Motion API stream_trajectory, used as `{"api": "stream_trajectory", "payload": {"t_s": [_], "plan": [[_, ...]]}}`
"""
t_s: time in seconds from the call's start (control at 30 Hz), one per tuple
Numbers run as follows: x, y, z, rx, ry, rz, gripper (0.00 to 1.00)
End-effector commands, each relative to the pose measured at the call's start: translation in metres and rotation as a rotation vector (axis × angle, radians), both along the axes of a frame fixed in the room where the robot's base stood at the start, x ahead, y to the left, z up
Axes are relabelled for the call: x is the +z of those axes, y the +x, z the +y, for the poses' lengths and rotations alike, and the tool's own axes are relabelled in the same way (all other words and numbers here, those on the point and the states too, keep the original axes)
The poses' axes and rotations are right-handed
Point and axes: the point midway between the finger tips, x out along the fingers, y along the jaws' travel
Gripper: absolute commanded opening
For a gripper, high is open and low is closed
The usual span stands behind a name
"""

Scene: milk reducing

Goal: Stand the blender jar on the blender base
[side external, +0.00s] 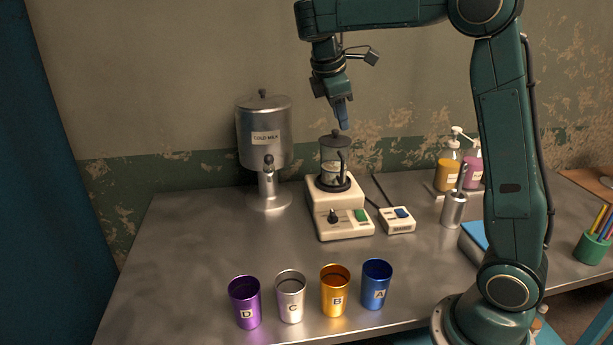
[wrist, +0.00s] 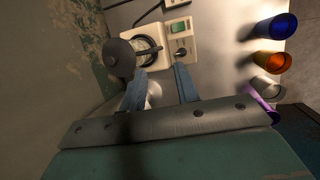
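The blender jar (side external: 335,155) is clear with a dark lid and a dark handle. It stands upright on the cream blender base (side external: 345,222), on the dark ring at its back. My gripper (side external: 343,128) hangs just above the lid, pointing down, apart from the jar. In the wrist view my gripper (wrist: 161,84) has its two blue fingers spread with nothing between them. The base (wrist: 180,45) shows beyond the fingers, with a dark round lid (wrist: 119,59) to its left. Whether the jar is fully seated in the ring cannot be told.
A steel milk dispenser (side external: 264,135) stands left of the blender. A small switch box (side external: 397,220) and a metal canister (side external: 454,210) are to its right. Cups D (side external: 246,306), C (side external: 291,298), B (side external: 335,292) and A (side external: 376,285) line the front. The table's left side is clear.

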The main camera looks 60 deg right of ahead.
Motion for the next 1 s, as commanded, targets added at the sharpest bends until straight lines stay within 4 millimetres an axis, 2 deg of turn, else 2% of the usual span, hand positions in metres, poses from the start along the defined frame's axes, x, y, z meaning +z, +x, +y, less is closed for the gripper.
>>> {"api": "stream_trajectory", "payload": {"t_s": [0.2, 0.47, 0.77, 1.0], "plan": [[0.018, -0.034, 0.017, -0.098, 0.008, -0.156, 0.31], [0.024, -0.076, 0.044, -0.223, 0.068, -0.335, 0.31], [0.011, -0.128, 0.083, -0.381, 0.206, -0.511, 0.31], [-0.011, -0.172, 0.120, -0.517, 0.356, -0.607, 0.31]]}}
